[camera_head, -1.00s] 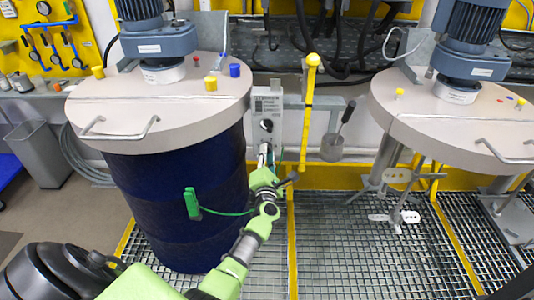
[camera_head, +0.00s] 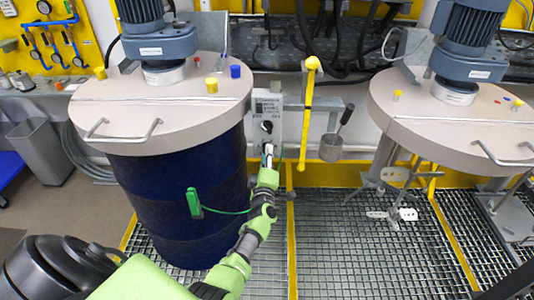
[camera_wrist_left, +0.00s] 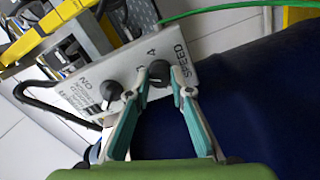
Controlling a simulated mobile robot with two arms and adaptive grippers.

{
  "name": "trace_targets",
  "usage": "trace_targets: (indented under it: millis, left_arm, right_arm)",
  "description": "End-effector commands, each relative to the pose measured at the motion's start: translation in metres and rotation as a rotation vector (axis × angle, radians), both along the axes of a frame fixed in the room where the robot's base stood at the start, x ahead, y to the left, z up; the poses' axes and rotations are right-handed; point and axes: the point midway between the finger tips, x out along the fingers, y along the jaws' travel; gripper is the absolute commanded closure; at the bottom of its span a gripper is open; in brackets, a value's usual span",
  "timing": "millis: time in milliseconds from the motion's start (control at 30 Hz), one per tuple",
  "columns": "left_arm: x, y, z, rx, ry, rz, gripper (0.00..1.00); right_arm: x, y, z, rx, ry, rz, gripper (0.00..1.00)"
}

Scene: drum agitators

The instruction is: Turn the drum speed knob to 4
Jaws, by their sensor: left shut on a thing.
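The grey control box (camera_head: 266,104) stands between the blue drum and the yellow post. The upper dark knob (camera_head: 266,127) is clear of my gripper, and the wrist view shows this knob (camera_wrist_left: 110,91) beside the word ON. My left gripper (camera_head: 267,152) reaches the lower part of the box. In the left wrist view, the fingertips of my left gripper (camera_wrist_left: 159,78) are shut on the dark speed knob (camera_wrist_left: 157,71), one on each side. The word SPEED and a 4 are printed beside it. The knob's exact pointer direction is hard to tell. My right gripper is out of view.
The blue drum (camera_head: 175,200) with its grey lid (camera_head: 160,105) stands close left of my left arm. A yellow post (camera_head: 306,110) and a hanging metal cup (camera_head: 331,148) are right of the box. A green cable runs near the box. The grating (camera_head: 335,240) is open floor.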

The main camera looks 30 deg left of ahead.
Motion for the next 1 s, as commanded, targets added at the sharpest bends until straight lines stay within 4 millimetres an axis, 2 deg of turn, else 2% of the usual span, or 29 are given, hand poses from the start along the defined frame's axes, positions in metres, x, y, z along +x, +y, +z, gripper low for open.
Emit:
trace_targets:
  millis: [1000]
  left_arm:
    - [-0.001,0.001,-0.002,0.773,0.479,-0.003,1.00]
  right_arm:
    - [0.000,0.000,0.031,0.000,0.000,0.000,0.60]
